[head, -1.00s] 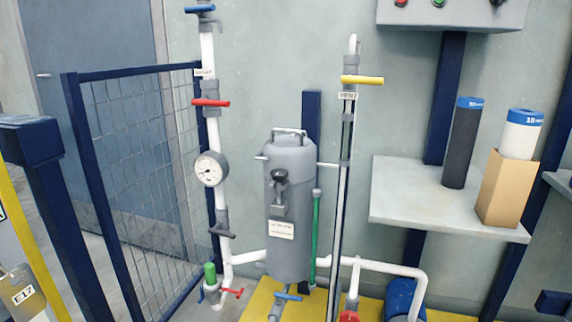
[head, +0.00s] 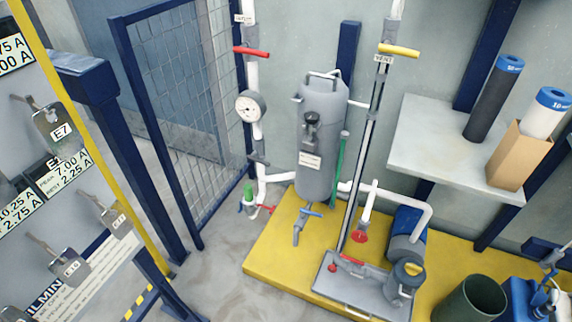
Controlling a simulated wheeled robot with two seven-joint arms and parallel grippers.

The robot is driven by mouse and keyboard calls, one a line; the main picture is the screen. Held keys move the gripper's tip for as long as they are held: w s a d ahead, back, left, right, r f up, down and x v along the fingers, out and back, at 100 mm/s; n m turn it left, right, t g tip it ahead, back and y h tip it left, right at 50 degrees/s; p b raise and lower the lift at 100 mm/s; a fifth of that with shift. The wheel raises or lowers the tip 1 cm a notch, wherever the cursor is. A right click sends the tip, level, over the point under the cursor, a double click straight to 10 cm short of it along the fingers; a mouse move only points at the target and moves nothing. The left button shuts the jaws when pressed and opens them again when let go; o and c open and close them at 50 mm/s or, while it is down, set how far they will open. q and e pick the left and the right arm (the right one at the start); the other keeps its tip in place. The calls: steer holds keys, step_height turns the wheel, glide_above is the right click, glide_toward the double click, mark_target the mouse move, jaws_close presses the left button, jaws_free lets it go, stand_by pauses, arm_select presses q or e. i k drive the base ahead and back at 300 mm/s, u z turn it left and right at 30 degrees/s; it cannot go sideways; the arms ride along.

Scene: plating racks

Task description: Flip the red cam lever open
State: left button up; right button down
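Several red handles show in the head view, and I cannot tell for certain which is the cam lever. A red lever (head: 345,259) lies low at the grey tray, at the foot of the thin upright pipe. A red bar handle (head: 252,52) sits across the white pipe above the gauge. A small red handle (head: 266,209) is by the green-topped fitting, and a red round handle (head: 360,237) is on the low white pipe. Neither of my grippers is in view.
The grey tray (head: 335,285) is on the platform. A tag board (head: 40,160) fills the left, beside a mesh fence (head: 190,110). A shelf (head: 430,150) juts out right. Grey floor is clear left of the platform.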

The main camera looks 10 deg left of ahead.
mark_target(272, 209)
steer(key=u, duration=0.1)
steer(key=k, duration=0.45)
steer(key=z, duration=0.85)
steer(key=i, duration=0.8)
steer(key=u, duration=0.55)
steer(key=i, duration=0.65)
steer(key=u, duration=0.75)
